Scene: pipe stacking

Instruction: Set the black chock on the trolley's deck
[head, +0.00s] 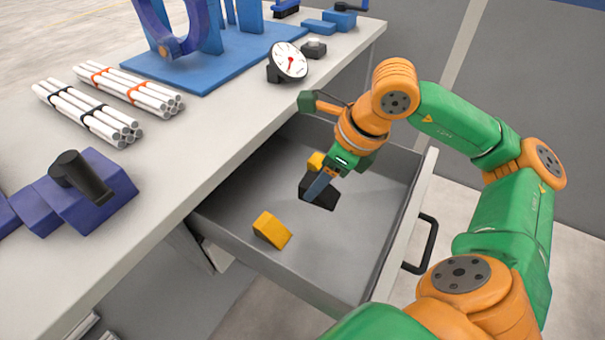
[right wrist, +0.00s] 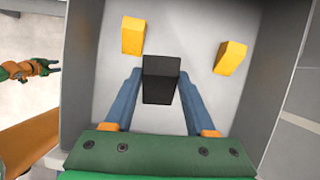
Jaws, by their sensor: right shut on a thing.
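The black chock (head: 325,198) is inside the open grey drawer, between the fingers of my right gripper (head: 319,186). In the right wrist view the black chock (right wrist: 161,80) sits between both blue fingers of the right gripper (right wrist: 160,88), which is shut on it. I cannot tell whether the chock touches the drawer floor. A small arm end, which seems to be my left gripper (right wrist: 48,67), shows far off at the left of the right wrist view; its jaws are too small to read. I cannot make out a trolley in either view.
The drawer (head: 290,270) holds a yellow wedge (head: 272,230) near its front and another yellow wedge (head: 316,161) behind the gripper. The drawer's walls surround the gripper. The bench (head: 190,165) above carries white pipe bundles (head: 105,100), a dial gauge (head: 288,62) and blue fixtures.

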